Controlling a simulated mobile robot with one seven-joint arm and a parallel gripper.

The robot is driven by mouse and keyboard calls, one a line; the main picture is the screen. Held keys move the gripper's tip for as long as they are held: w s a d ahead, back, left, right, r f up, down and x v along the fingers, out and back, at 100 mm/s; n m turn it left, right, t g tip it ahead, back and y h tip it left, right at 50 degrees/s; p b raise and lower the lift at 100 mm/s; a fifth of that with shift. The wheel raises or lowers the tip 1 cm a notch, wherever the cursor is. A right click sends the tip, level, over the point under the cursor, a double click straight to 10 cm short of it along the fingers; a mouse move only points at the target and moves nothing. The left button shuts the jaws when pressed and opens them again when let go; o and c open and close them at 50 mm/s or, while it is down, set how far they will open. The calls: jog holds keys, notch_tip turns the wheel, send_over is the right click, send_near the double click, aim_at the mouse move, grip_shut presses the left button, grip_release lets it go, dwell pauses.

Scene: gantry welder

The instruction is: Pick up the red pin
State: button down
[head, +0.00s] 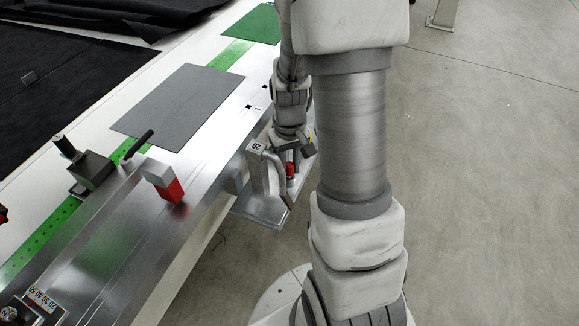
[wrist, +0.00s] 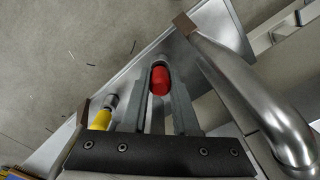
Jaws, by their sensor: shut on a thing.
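The red pin (wrist: 160,82) has a metal tip and sits between the two finger bars of my gripper (wrist: 158,68) in the wrist view. My gripper is shut on it. In the head view the red pin (head: 290,169) shows as a small red spot below my gripper (head: 291,158), over the metal shelf (head: 268,213) on the side of the bench. Whether the pin still touches the shelf I cannot tell. A yellow pin (wrist: 102,119) with a metal tip is left of the fingers in the wrist view.
A thick curved metal handle (wrist: 262,92) runs close to the right of my fingers. A metal bracket marked 20 (head: 262,172) stands left of my gripper. The bench holds a grey sheet (head: 178,103) and a red block with a pale top (head: 173,191).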

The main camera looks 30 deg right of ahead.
aim_at(289, 163)
notch_tip(289, 163, up, 4)
jog(key=shift+r+p, duration=0.1)
jog(key=shift+p, duration=0.35)
jog(key=s+d+r+p, duration=0.3)
jog(key=s+d+r, duration=0.4)
jog(key=s+r, duration=0.1)
jog(key=shift+s+r, duration=0.35)
jog(key=shift+s, duration=0.3)
